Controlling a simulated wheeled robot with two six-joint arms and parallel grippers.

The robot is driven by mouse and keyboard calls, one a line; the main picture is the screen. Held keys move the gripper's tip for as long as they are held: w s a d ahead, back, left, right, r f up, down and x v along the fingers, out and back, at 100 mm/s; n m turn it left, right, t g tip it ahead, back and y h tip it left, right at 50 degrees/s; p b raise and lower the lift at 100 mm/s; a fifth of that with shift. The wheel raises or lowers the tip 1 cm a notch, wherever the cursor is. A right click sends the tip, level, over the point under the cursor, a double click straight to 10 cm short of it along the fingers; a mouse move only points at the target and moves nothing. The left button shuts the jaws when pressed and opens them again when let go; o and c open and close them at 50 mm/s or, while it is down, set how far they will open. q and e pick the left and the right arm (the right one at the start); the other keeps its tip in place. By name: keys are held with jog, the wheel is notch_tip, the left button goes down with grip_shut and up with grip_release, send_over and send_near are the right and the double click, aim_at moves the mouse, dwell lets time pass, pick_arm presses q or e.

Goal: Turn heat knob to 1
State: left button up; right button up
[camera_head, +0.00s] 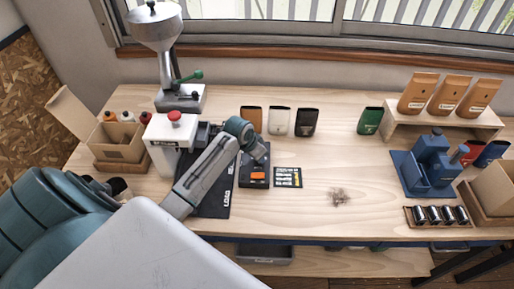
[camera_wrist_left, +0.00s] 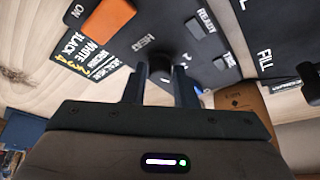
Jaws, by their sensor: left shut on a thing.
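The black control panel (camera_head: 250,181) lies on the bench with an orange ON switch (camera_head: 258,176), which also shows in the left wrist view (camera_wrist_left: 109,20). In the left wrist view the dark heat knob (camera_wrist_left: 161,64) sits by the HEAT lettering, between my left gripper's fingertips (camera_wrist_left: 160,78). My left gripper is shut on the knob, in the head view over the panel's far end (camera_head: 257,156). The knob's pointer is hidden, so I cannot tell its setting. My right gripper is not in view.
A small roast chart card (camera_head: 288,177) lies right of the panel. Several pouches (camera_head: 279,121) stand behind. A white machine with a red knob (camera_head: 175,117) and a metal grinder (camera_head: 158,38) are at left. Scattered beans (camera_head: 340,196) lie on otherwise clear bench at right.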

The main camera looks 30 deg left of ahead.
pick_arm(q)
jog(key=shift+d+r+n+y+p, duration=0.15)
jog(key=shift+n+y+p, duration=0.25)
jog(key=shift+n+p, duration=0.45)
jog(key=shift+n+y, duration=0.3)
jog(key=shift+n, duration=0.75)
jog(key=shift+f+n+y, duration=0.2)
jog(key=shift+n+y, duration=0.3)
jog(key=shift+n, duration=0.7)
jog(key=shift+d+n+y, duration=0.1)
jog(key=shift+n+y, duration=0.3)
jog(key=shift+n, duration=0.8)
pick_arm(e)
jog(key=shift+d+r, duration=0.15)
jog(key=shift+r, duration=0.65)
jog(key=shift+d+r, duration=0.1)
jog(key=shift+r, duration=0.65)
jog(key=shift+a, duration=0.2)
pick_arm(q)
jog(key=o, duration=1)
